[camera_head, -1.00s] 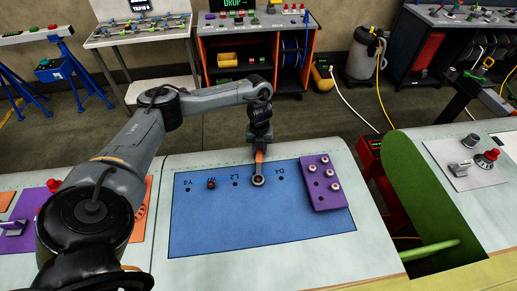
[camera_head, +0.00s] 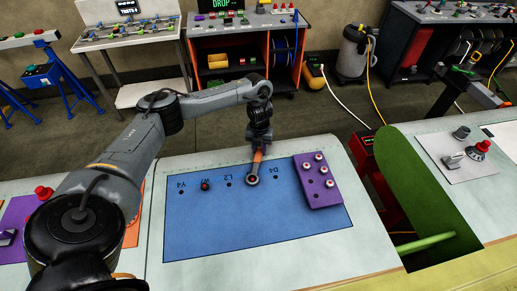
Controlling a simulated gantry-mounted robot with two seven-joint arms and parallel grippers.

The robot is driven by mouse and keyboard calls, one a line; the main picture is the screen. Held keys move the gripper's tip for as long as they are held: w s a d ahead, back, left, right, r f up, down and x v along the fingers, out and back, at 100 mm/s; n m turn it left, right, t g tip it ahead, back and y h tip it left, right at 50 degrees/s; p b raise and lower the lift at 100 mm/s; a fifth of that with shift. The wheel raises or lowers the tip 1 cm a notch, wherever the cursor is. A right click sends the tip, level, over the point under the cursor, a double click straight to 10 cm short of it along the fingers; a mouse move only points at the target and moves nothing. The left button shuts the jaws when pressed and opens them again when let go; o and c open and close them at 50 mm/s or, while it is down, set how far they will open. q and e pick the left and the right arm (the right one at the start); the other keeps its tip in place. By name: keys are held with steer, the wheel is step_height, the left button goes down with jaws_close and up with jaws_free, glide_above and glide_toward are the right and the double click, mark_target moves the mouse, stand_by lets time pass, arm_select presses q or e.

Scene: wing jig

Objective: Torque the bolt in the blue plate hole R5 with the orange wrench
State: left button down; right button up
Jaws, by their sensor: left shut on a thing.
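The blue plate (camera_head: 240,230) lies on the pale wing surface, with a row of labelled holes along its far edge. Labels Y4, L2 and D4 read clearly; the label by the red bolt (camera_head: 205,186) is partly covered by it. My left gripper (camera_head: 258,150) comes down from above and is shut on the orange wrench (camera_head: 257,161). The wrench's grey ring end (camera_head: 252,180) is at the plate, between L2 and D4, over the hole there and hiding its label. I cannot tell whether the ring sits down around a bolt. My right gripper is not in view.
A purple block (camera_head: 318,182) with several pale bolts stands on the plate's right end. A green-edged opening (camera_head: 420,200) cuts the wing farther right. A grey panel with a red knob (camera_head: 480,148) is beyond it. The near part of the plate is clear.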

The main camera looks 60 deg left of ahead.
mark_target(269, 155)
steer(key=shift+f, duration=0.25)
arm_select(q)
steer(key=shift+w+d+m, duration=1)
steer(key=shift+m, duration=0.2)
steer(key=shift+w+d+m, duration=0.3)
steer(key=shift+d+m, duration=0.2)
steer(key=shift+a+r, duration=0.1)
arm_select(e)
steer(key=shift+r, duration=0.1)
